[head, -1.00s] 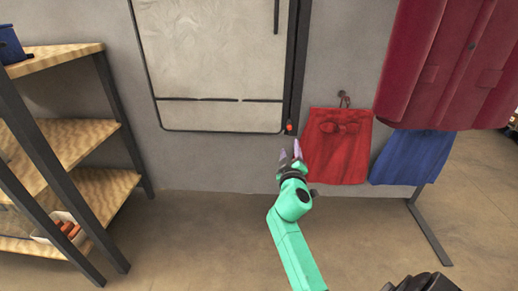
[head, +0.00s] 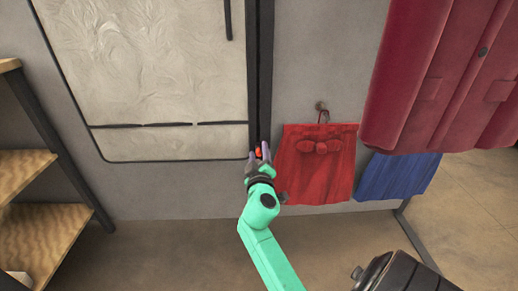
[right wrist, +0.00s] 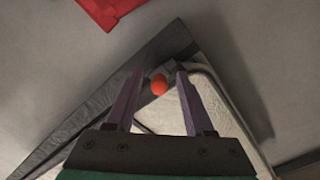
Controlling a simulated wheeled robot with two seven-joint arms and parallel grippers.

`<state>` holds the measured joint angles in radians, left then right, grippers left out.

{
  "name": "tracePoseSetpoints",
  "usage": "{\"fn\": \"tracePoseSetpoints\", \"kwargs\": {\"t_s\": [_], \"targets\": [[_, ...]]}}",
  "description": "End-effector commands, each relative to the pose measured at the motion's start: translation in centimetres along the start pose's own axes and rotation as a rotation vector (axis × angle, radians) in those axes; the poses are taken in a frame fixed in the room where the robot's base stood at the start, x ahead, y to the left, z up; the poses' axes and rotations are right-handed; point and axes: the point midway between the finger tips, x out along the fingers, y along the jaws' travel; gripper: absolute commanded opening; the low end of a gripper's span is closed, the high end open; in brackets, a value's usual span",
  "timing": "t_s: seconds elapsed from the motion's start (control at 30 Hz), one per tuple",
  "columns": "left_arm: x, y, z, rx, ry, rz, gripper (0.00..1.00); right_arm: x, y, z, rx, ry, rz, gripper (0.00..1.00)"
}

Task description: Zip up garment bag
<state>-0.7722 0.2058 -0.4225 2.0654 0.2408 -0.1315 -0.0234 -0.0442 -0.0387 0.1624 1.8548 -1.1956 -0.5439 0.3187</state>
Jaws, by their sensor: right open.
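The garment bag (head: 150,70) hangs against the grey wall in the head view, pale and wrinkled with dark edging. A dark strip (head: 260,75) runs down its right side. A small red zip pull (head: 258,153) sits at the bottom of this strip. My right gripper (head: 260,154) is open at the pull, with its fingers pointing up. In the right wrist view the red pull (right wrist: 159,84) shows between the two purple fingers (right wrist: 159,75), with gaps on both sides. My left gripper is not in view.
A red skirt (head: 315,180) hangs on a wall hook close to the right of my gripper. A blue garment (head: 395,177) and a dark red coat (head: 440,90) hang further right. A wooden shelf (head: 35,245) stands at the left.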

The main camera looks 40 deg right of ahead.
Motion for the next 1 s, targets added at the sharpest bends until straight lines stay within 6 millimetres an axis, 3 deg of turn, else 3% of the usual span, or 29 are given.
{"fn": "tracePoseSetpoints", "kwargs": {"t_s": [0.1,0.23,1.0], "targets": [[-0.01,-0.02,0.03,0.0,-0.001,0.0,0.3,0.01,0.0,0.0,0.0,0.0,0.0,0.49],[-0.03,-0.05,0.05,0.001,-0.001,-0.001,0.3,0.01,0.0,0.0,0.0,0.0,0.0,0.0],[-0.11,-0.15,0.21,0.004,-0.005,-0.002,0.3,0.03,0.0,0.02,-0.001,0.0,0.0,0.0]]}}
